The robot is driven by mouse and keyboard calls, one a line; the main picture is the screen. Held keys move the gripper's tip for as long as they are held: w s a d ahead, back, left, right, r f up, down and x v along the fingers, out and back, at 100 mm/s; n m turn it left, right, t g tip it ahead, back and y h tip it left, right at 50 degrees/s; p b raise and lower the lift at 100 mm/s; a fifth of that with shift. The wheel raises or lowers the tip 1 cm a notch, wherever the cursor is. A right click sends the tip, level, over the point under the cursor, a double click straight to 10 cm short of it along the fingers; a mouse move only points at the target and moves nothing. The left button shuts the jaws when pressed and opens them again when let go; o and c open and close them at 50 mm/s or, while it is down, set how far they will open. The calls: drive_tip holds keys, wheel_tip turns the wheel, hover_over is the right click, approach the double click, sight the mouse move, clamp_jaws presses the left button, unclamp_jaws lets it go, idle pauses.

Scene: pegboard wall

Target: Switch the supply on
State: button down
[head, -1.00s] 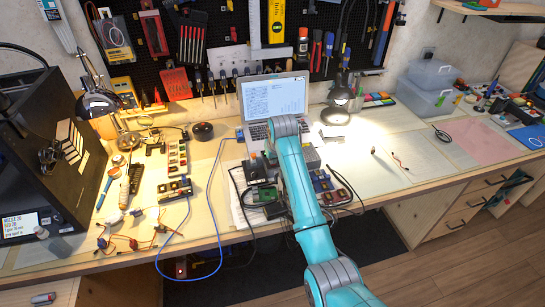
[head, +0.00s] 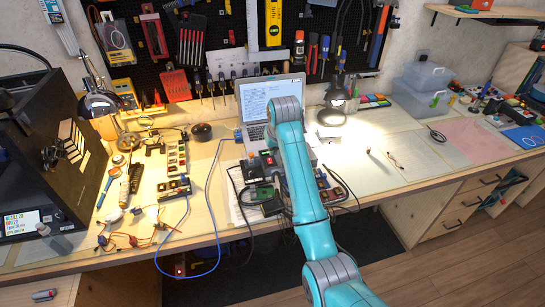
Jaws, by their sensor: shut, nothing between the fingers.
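A dark box that looks like the supply (head: 269,159) stands on the bench in front of the laptop, just left of my arm. Small red and green lit marks show on its front, too small to read. My teal arm covers its right part, and I cannot make out its switch. My arm reaches up over the bench to its grey joint in front of the laptop. My gripper is hidden behind the arm, so its contact with the supply cannot be seen.
The laptop (head: 272,99) is open behind my arm. A green circuit board (head: 263,193) and dark modules lie beside the arm. A blue cable (head: 209,190) loops over the bench edge. A lit lamp (head: 336,100) stands right. The bench right of it is fairly clear.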

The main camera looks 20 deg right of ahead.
sight(269, 159)
drive_tip(key=shift+v, duration=2.7)
drive_tip(key=shift+w+r, duration=0.2)
drive_tip(key=shift+w, duration=0.4)
drive_tip(key=x, duration=1.4)
